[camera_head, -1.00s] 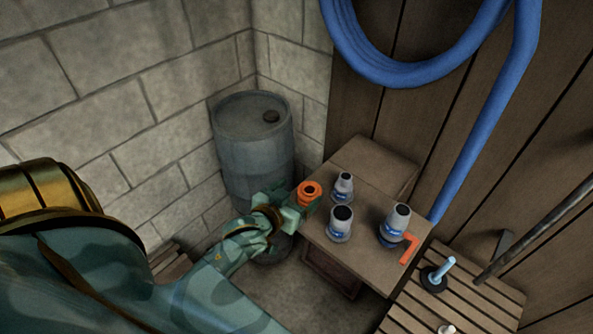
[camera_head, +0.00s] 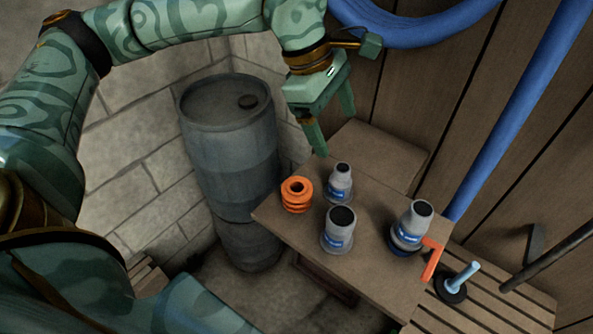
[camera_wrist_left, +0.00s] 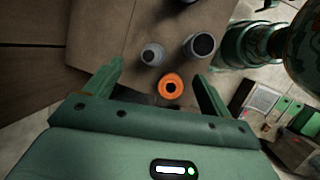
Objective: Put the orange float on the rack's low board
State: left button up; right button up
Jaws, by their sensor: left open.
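The orange float (camera_head: 297,195), a ribbed ring with a dark hole, stands upright on the left corner of a wooden tabletop (camera_head: 375,275). In the left wrist view the float (camera_wrist_left: 171,86) shows beyond and between my fingers. My left gripper (camera_head: 335,135) is open and empty, above and behind the float, fingers pointing down, apart from it. Its two fingers also show in the left wrist view (camera_wrist_left: 158,72). My right gripper is not in view. I cannot tell which surface is the rack's low board.
An orange angled piece (camera_head: 432,258) is at the table's right edge. A slatted bench (camera_head: 505,318) holds a light-blue-handled tool (camera_head: 460,277).

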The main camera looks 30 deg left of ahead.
pick_arm(q)
jog(key=s+a+f+m+g+y, duration=0.1)
jog(key=a+f+y, duration=0.1)
jog(key=a, duration=0.2)
jog(key=m+g+y+b, duration=0.1)
jog(key=m+y+b, duration=0.1)
send_over(296, 189)
jog(key=s, duration=0.1)
notch_tip(296, 189, down, 11)
jog(key=f, duration=0.5)
jog(key=shift+d+f+b, duration=0.35)
jog(key=c, duration=1.2)
jog(key=shift+o, duration=0.2)
